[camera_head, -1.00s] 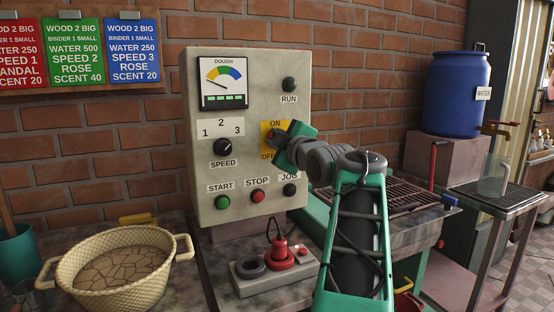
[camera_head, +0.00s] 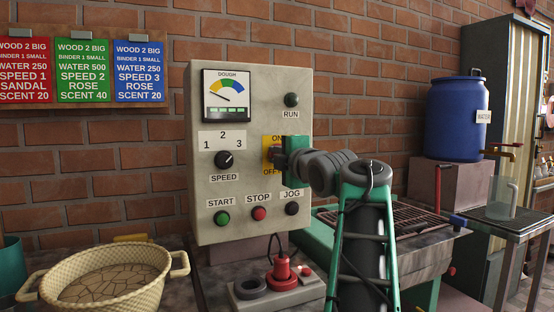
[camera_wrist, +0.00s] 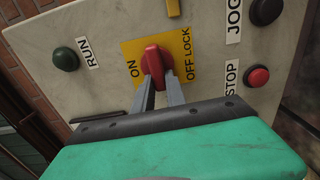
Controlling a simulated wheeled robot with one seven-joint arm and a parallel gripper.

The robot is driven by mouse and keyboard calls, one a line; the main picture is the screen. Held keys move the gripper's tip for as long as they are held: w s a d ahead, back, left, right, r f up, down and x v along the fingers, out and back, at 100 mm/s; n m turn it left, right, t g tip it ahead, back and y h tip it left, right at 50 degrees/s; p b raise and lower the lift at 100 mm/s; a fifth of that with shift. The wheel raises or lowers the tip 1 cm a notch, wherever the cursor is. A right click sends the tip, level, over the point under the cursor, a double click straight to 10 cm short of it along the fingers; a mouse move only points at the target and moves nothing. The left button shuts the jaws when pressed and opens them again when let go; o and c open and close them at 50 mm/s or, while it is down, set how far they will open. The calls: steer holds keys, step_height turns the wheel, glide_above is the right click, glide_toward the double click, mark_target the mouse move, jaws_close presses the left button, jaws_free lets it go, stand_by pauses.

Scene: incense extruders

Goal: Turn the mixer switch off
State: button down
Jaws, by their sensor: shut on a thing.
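The mixer switch is a red rotary handle (camera_wrist: 155,62) on a yellow plate (camera_wrist: 178,42) marked ON and OFF LOCK, on the beige control panel (camera_head: 238,235). In the wrist view my gripper (camera_wrist: 158,78) has its two grey fingers on either side of the red handle and is shut on it. The handle's long side runs roughly in line with the fingers, and its exact setting is hard to tell. In the head view my gripper (camera_head: 282,156) covers most of the plate and handle.
The panel also carries a speed knob (camera_head: 224,159), a green START button (camera_head: 222,218), a red STOP button (camera_head: 259,213), a JOG button (camera_head: 292,208) and a RUN lamp (camera_head: 292,100). A woven basin (camera_head: 68,275) stands at lower left. A blue water barrel (camera_head: 457,118) stands at right.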

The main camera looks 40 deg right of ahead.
steer(key=c, duration=1.4)
jaws_free()
steer(key=shift+o, duration=0.2)
steer(key=v, duration=0.7)
steer(key=shift+s, duration=0.4)
steer(key=shift+a, duration=0.1)
